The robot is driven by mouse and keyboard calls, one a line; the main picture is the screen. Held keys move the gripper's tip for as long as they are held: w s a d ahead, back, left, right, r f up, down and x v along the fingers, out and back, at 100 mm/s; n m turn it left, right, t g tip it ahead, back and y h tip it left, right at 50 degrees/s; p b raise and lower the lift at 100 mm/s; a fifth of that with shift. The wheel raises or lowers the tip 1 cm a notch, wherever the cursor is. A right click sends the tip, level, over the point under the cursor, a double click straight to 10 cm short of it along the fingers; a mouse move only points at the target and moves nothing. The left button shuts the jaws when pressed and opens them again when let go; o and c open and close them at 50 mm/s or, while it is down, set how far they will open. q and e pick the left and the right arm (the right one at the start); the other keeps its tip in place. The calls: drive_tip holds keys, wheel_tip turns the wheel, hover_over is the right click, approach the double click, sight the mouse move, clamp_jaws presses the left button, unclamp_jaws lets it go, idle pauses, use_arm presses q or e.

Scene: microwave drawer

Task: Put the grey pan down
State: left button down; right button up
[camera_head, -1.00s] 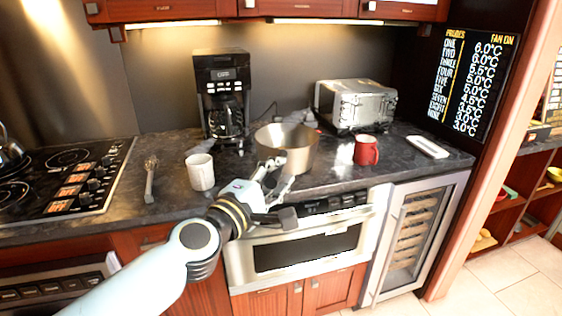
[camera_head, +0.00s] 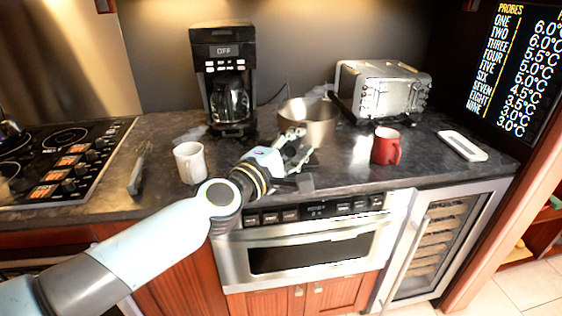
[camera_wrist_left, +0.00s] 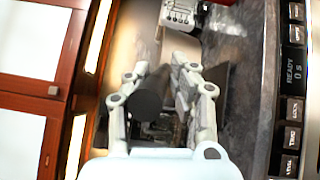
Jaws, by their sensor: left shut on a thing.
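The grey pan (camera_head: 320,126) is a round metal pot, open at the top, at the back of the dark counter between the coffee maker and the toaster. My left gripper (camera_head: 298,152) is at its front side and shut on it. The gripper covers part of the pan's lower front, so I cannot tell whether its base touches the counter. In the left wrist view the fingers (camera_wrist_left: 160,100) show close up, with a dark round shape between them. My right gripper is not in view.
A red mug (camera_head: 385,147) stands right of the pan and a white mug (camera_head: 190,163) to the left. The coffee maker (camera_head: 226,80) and toaster (camera_head: 381,92) stand behind. A white flat item (camera_head: 462,146) lies far right. The stovetop (camera_head: 65,160) is at the left.

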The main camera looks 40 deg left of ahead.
use_arm(q)
drive_tip(key=w+a+f+b, duration=0.1)
drive_tip(key=a+f+b, duration=0.7)
drive_tip(key=f+b, duration=0.1)
drive_tip(key=shift+w+a+f+b, duration=0.2)
drive_tip(key=shift+w+a+b, duration=0.05)
drive_tip(key=shift+w+b, duration=0.15)
drive_tip(key=c, duration=1.1)
unclamp_jaws()
drive_tip(key=shift+c, duration=0.2)
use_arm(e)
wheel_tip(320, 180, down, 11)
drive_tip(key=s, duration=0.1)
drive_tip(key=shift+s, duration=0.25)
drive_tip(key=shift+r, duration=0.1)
